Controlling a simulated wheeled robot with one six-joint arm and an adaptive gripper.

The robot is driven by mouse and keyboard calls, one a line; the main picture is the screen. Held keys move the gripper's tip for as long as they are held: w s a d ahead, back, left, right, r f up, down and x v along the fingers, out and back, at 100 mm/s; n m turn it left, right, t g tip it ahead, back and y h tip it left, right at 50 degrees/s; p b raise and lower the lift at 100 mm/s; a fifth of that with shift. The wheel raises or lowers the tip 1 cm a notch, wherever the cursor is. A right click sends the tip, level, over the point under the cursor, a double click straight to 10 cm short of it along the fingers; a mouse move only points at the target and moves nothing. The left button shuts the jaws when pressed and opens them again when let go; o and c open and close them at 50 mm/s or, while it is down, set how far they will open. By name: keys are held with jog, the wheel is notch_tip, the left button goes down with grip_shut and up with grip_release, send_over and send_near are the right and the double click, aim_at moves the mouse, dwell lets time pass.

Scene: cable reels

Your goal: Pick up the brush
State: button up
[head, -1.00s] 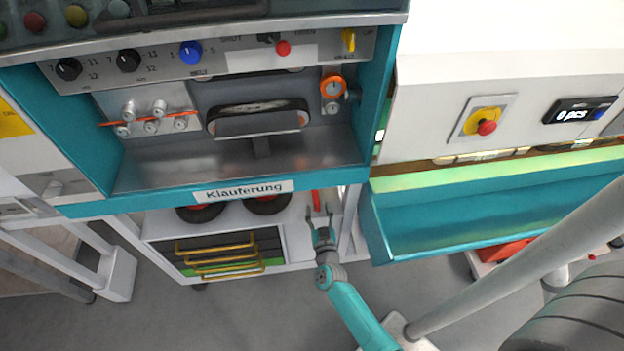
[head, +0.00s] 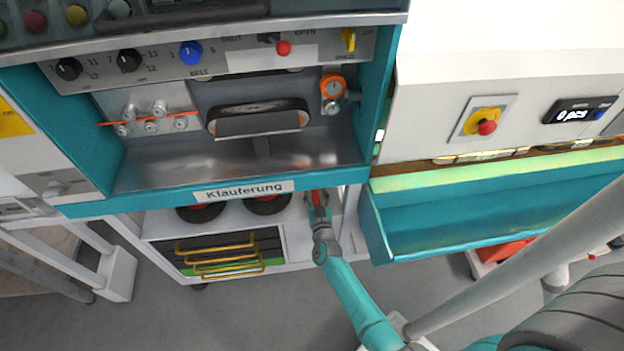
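A slim red item (head: 316,197), probably the brush, shows just under the front edge of the machine, at the right end of the white cart's top. Its far end is hidden by the machine edge and its near part by my gripper. My gripper (head: 318,208) is right at it, with its fingers reaching in around or over the red part. The fingers are small and partly merge with the item, so I cannot tell whether they are closed on it.
Dark reels with red centres (head: 267,204) stand left of my gripper. A teal tray (head: 450,240) is close on the right. Yellow-handled drawers (head: 222,256) are below left.

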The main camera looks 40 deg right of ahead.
grip_shut()
jog(key=shift+r, duration=0.1)
